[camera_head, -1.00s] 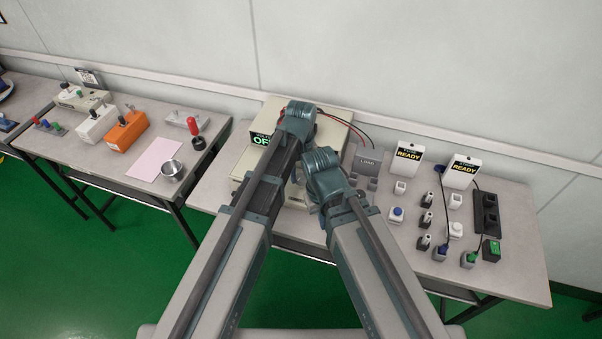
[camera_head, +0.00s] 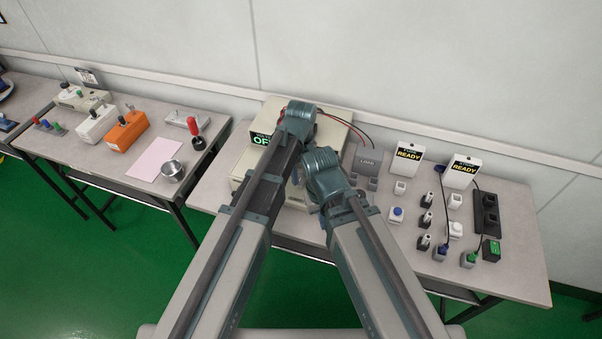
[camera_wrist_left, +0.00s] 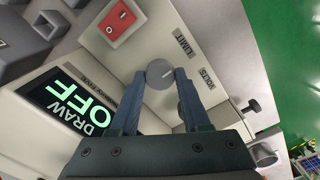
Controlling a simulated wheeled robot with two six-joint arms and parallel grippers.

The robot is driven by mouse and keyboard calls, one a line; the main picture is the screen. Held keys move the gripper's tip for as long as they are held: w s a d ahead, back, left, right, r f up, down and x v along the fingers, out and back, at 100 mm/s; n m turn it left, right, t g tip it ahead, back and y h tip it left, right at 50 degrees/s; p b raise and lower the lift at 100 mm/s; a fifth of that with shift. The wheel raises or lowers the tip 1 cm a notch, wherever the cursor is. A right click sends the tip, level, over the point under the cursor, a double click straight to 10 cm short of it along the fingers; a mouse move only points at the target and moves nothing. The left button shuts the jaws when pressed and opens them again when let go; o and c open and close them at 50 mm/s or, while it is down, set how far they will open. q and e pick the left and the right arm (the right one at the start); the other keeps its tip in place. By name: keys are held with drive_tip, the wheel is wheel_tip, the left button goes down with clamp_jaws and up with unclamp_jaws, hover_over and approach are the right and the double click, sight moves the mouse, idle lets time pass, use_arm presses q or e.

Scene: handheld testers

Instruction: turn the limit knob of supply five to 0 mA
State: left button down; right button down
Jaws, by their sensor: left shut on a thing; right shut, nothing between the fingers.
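The power supply (camera_head: 335,116) is a beige box on the middle table. Its display (camera_wrist_left: 72,107) reads DRAW OFF in green in the left wrist view. The grey round limit knob (camera_wrist_left: 160,74) sits beside the LIMIT label (camera_wrist_left: 181,40) and carries a pale pointer line. My left gripper (camera_wrist_left: 160,76) is shut on this knob, one finger on each side. In the head view, my left wrist hides the knob and most of the front panel. My right gripper (camera_head: 317,208) is lower, in front of the supply, mostly hidden by its own arm, and shut on nothing.
A red switch (camera_wrist_left: 119,22) and a VOLTS label (camera_wrist_left: 206,78) are on the panel near the limit knob. Right of the supply stand a grey LOAD box (camera_head: 367,158), two READY signs (camera_head: 407,157) and several small plugs. The left table (camera_head: 100,160) holds other testers.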

sight(301, 177)
use_arm(q)
drive_tip(key=shift+c, duration=1.9)
unclamp_jaws()
drive_tip(key=shift+r, duration=0.1)
wheel_tip(301, 177, up, 14)
drive_tip(key=p, duration=1.4)
drive_tip(key=shift+f, duration=0.2)
